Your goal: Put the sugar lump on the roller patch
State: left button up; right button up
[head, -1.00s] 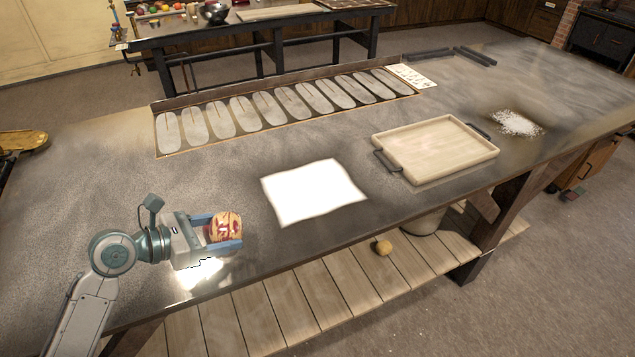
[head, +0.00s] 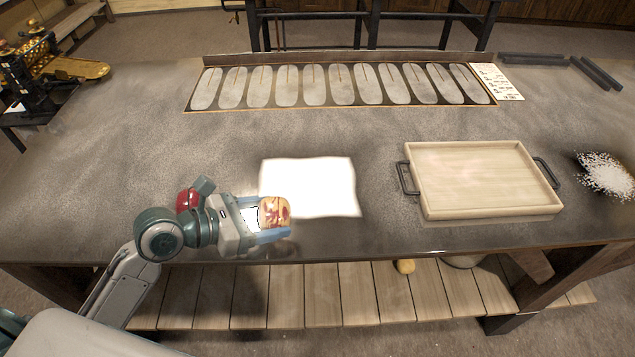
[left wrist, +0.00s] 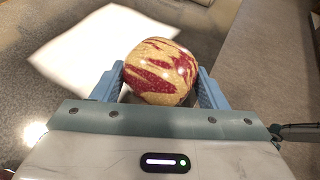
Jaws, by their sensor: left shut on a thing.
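The sugar lump, a rounded cream piece with dark red streaks (head: 273,212), is held between the blue fingers of my left gripper (head: 283,219). In the left wrist view the lump (left wrist: 160,70) has a finger on either side. A bright white, roughly square patch (head: 315,187) lies flat on the worktable; I take it as the roller patch. The lump is near its front left corner in the head view, and the gripper seems above the table surface. The patch also shows at upper left in the left wrist view (left wrist: 85,50). My right gripper is not in view.
A wooden tray with dark handles (head: 480,212) stands right of the patch, with white grains (head: 606,174) beyond it. A long rack of oval plates (head: 340,107) runs along the back. A dark red thing (head: 188,200) shows behind my left arm. The table's middle is clear.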

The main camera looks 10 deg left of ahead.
pick_arm(q)
jog(key=shift+s, duration=0.4)
jog(key=p, duration=0.3)
send_over(301, 188)
jog(key=shift+f, duration=0.85)
notch_tip(301, 188, down, 3)
jog(key=shift+f, duration=0.1)
jog(key=shift+f, duration=0.1)
jog(key=o, duration=1.1)
